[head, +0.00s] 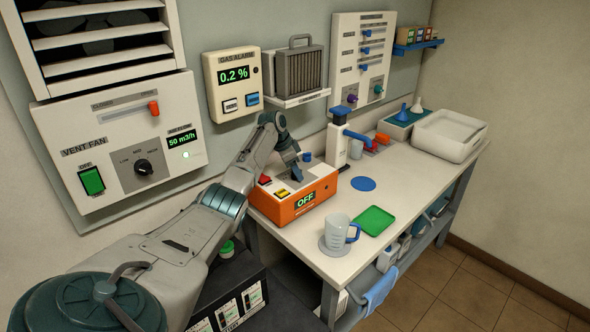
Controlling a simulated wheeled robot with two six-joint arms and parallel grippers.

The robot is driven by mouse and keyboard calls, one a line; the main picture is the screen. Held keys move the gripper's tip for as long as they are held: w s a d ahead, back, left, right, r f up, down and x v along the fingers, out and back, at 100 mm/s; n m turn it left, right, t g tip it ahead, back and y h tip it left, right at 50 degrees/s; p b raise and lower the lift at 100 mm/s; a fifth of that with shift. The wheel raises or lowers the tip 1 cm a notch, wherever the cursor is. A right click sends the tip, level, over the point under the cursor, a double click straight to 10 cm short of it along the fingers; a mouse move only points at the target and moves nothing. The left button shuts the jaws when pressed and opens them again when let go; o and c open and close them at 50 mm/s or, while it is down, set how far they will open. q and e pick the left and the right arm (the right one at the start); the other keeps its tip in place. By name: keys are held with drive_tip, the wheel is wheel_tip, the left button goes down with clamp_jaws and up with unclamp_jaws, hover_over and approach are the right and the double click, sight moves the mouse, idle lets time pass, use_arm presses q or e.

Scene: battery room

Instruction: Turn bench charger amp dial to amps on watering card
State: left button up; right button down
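The orange bench charger (310,201) sits at the near left of the white bench. Its front display (306,199) reads "OFF". A red part (265,180) and a yellow part (283,192) show on its top. My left gripper (297,178) points down at the charger's top, behind the yellow part. The fingertips are small and dark, so I cannot tell their opening or whether they touch anything. I cannot make out the amp dial; the gripper may cover it. I cannot identify a watering card. My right gripper is out of view.
A vent fan panel (82,132) and gas alarm (220,106) hang on the wall. A blue-topped dispenser (337,145) stands behind the charger. A jug (336,234) and green tray (376,221) sit to the front right. Black battery cases (262,266) stand below my arm.

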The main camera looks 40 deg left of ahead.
use_arm(q)
drive_tip(key=shift+s+a+r, duration=0.1)
drive_tip(key=shift+r, duration=0.25)
drive_tip(key=b+v, duration=0.3)
drive_tip(key=v, duration=0.7)
drive_tip(key=shift+f, duration=0.1)
